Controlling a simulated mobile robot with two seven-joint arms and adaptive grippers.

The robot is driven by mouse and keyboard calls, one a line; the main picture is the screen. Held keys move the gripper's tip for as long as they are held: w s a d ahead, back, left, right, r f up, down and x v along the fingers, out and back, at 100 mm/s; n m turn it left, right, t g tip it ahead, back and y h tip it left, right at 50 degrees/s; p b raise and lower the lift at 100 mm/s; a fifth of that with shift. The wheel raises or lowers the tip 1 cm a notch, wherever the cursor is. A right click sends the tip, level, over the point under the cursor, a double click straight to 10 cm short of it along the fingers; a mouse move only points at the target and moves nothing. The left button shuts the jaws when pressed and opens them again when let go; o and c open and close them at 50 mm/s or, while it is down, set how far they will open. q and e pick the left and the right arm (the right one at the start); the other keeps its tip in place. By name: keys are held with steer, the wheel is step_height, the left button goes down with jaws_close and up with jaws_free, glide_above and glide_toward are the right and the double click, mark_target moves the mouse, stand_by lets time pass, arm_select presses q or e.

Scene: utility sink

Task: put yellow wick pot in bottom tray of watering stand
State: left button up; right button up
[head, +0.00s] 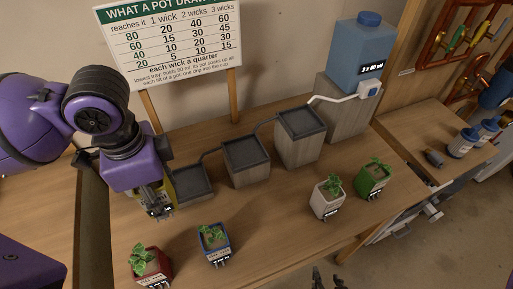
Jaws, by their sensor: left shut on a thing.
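My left gripper (160,213) reaches down from the left, just left of the lowest tray. It is shut on the yellow wick pot (169,190), which is mostly hidden behind the fingers and wrist; only a yellow strip shows. The bottom tray (195,186) of the watering stand is the dark, shallow tray at the left, lowest of the stepped row. The pot is beside its left edge in the picture; I cannot tell whether they touch. My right gripper (328,279) shows only as dark fingertips at the bottom edge, spread apart and empty.
Higher trays (246,150) (300,121) step up rightward to a blue water tank (359,55). Red (150,268), blue (215,245), white (326,201) and green (371,182) pots stand on the front of the bench. A sign (172,45) stands behind.

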arm_select(q)
steer(key=w+f+b, duration=0.1)
steer(key=w+f, duration=0.3)
steer(key=w, duration=0.4)
glide_above(189, 183)
steer(key=s, duration=0.1)
step_height(189, 183, down, 4)
steer(key=shift+s+f+b, duration=0.15)
steer(key=shift+b, duration=0.25)
steer(key=shift+w+f, duration=0.35)
steer(key=shift+w, duration=0.05)
steer(key=shift+w+f, duration=0.15)
steer(key=shift+f, duration=0.1)
steer(key=f, duration=0.3)
steer(key=shift+w+f, duration=0.15)
steer(key=shift+w, duration=0.05)
arm_select(e)
steer(key=shift+s+d+f, duration=0.25)
steer(key=shift+s+f, duration=0.05)
steer(key=shift+f, duration=0.25)
steer(key=shift+s+d+f, duration=0.2)
steer(key=shift+s+f, duration=0.1)
steer(key=shift+f, duration=0.25)
arm_select(q)
steer(key=shift+f, duration=0.1)
arm_select(e)
steer(key=shift+d, duration=0.1)
